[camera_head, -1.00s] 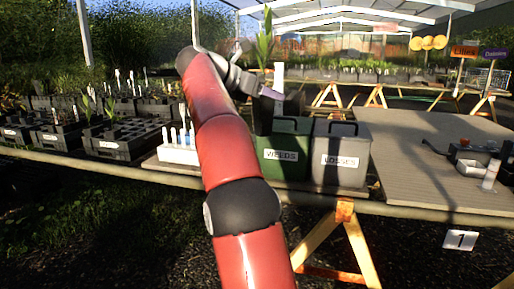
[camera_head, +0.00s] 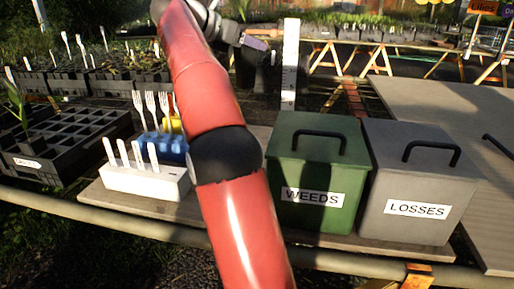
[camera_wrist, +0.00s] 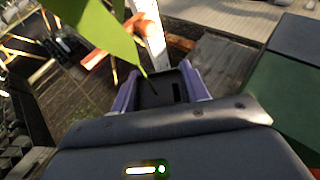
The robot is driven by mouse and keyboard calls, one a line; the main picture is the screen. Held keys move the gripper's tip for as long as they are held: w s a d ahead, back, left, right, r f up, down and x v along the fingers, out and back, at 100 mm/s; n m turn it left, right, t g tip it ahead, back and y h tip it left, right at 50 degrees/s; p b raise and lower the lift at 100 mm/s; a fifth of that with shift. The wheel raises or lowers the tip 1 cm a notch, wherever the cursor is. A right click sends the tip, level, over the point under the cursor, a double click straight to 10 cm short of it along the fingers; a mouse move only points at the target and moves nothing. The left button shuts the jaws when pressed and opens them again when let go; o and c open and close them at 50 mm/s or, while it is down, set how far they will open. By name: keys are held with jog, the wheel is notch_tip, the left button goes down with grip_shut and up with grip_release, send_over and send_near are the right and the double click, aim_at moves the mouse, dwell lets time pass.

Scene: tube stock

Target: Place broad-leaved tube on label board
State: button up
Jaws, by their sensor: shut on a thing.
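My gripper (camera_head: 256,43) is at the top of the head view, above and behind the green bin. In the wrist view its purple fingers (camera_wrist: 160,88) are shut on a dark tube (camera_wrist: 157,94). A broad green leaf (camera_wrist: 100,32) rises from the tube and covers the upper left of that view. I cannot tell which surface is the label board. A wooden board (camera_head: 87,193) lies under the bins and the white label holder (camera_head: 146,181).
A green WEEDS bin (camera_head: 318,178) and a grey LOSSES bin (camera_head: 415,180) stand side by side. A white marked upright strip (camera_head: 290,64) rises behind them. Black cell trays (camera_head: 65,142) fill the left. A blue rack (camera_head: 166,147) holds white forks. The right benchtop (camera_head: 428,100) is largely clear.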

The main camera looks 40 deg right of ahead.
jog(key=shift+w+d+f, duration=0.1)
jog(key=shift+w, duration=0.15)
jog(key=shift+f, duration=0.4)
notch_tip(320, 180, down, 19)
jog(key=b, duration=0.1)
jog(key=shift+b, duration=0.4)
jog(key=o, duration=1)
jog(key=shift+s, duration=0.1)
jog(key=shift+o, duration=0.9)
jog(key=v, duration=0.7)
jog(key=shift+a, duration=0.3)
jog(key=shift+s+r, duration=0.1)
jog(key=shift+r, duration=0.05)
